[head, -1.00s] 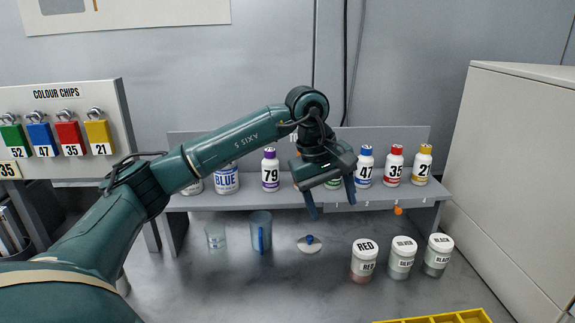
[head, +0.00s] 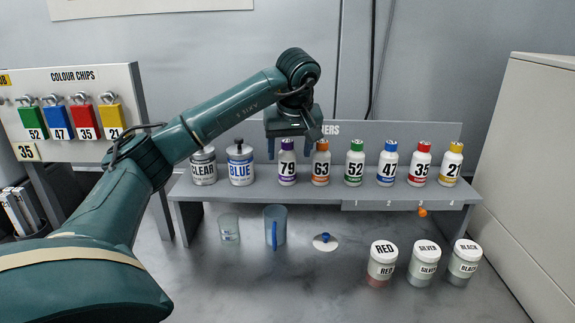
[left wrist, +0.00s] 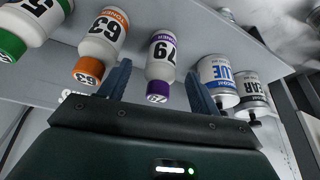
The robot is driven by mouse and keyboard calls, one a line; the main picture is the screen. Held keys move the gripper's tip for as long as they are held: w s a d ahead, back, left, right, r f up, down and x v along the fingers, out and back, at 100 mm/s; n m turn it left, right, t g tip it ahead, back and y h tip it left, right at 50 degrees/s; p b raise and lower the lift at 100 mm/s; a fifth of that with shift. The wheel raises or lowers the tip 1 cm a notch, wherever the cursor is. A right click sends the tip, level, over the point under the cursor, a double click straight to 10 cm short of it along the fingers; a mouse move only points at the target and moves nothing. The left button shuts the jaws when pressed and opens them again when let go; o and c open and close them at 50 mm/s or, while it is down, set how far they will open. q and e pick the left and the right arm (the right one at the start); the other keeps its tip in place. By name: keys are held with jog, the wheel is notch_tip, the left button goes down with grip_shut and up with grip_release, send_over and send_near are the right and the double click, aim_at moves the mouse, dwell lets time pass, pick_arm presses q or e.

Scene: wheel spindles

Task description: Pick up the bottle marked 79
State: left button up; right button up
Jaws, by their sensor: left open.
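The bottle marked 79 (head: 287,164) is white with a purple cap and stands upright on the grey shelf (head: 330,196). It also shows in the left wrist view (left wrist: 162,58), upside down in the picture, its purple cap between the two blue fingers. My left gripper (head: 290,148) is open, just above and behind the top of this bottle in the head view. In the left wrist view the open fingers (left wrist: 160,88) lie on either side of the bottle, apart from it. My right gripper is not in view.
The orange-capped bottle 63 (head: 320,162) stands close on the right, with bottles 52, 47, 35 and 21 beyond. The BLUE can (head: 241,166) and CLEAR can (head: 204,167) stand left. Below are a blue jug (head: 276,226), a beaker (head: 229,228) and lidded jars (head: 383,264).

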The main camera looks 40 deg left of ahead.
aim_at(287, 160)
pick_arm(q)
jog(key=x, duration=0.4)
jog(key=shift+w+a+r+p, duration=0.1)
jog(key=shift+a+r+p, duration=0.1)
jog(key=shift+a+p, duration=0.15)
jog(key=shift+w+a+f, duration=0.1)
jog(key=shift+a+f, duration=0.05)
jog(key=shift+f, duration=0.3)
jog(key=shift+c, duration=0.5)
jog(key=c, duration=1)
